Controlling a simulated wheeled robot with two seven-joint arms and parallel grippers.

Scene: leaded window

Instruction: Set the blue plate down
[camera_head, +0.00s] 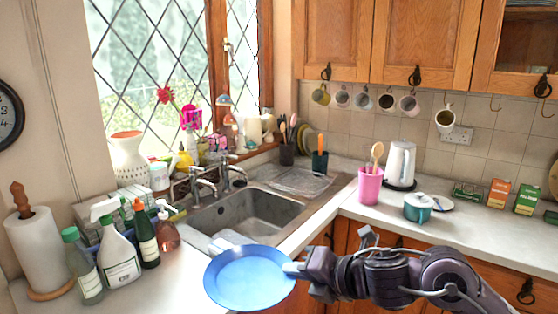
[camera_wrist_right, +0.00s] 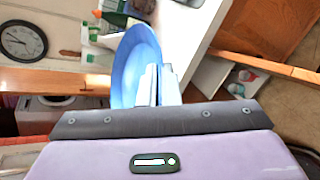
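The blue plate (camera_head: 248,278) is round and shallow, and its face shows in the head view at the bottom centre. My right gripper (camera_head: 293,268) comes in from the right and is shut on the plate's right rim. In the right wrist view, the plate (camera_wrist_right: 137,62) stands out beyond the two close-set fingers (camera_wrist_right: 157,84). The plate is over or beside the front edge of the left counter (camera_head: 165,280). I cannot tell whether it touches the counter. My left gripper is not in view.
Spray and soap bottles (camera_head: 118,255) and a paper towel roll (camera_head: 38,250) stand left of the plate. The sink (camera_head: 245,212) is behind it. On the right counter are a pink utensil pot (camera_head: 369,187), a teal pot (camera_head: 417,208) and a white kettle (camera_head: 400,163).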

